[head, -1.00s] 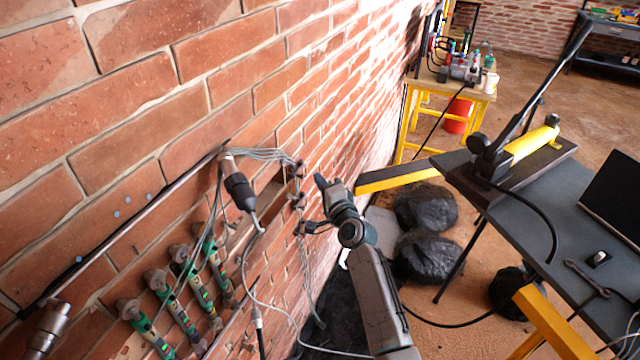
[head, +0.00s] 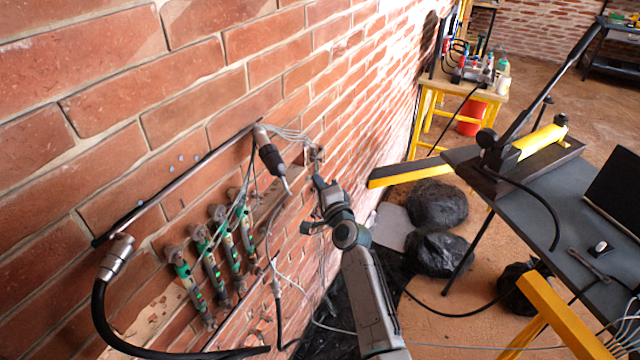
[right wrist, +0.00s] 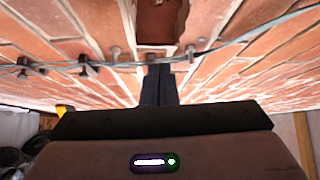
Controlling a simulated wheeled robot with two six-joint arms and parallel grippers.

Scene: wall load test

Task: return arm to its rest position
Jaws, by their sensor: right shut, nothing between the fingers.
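My right gripper (head: 319,187) is in the middle of the head view, close to the brick wall (head: 190,90). Its fingers are shut with nothing between them. In the right wrist view the dark closed fingers (right wrist: 159,84) point at the wall, below a dark recess in the bricks. I cannot tell whether the fingertips touch the wall. My right arm reaches up from the bottom of the head view. My left gripper is not in view.
Several green gauges (head: 209,263) and a cylindrical sensor (head: 270,157) with loose wires are on the wall. A grey table (head: 545,215) with a yellow hand pump (head: 537,142) stands at right. Black bags (head: 437,205) lie on the floor between. A yellow-legged bench (head: 472,92) stands behind.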

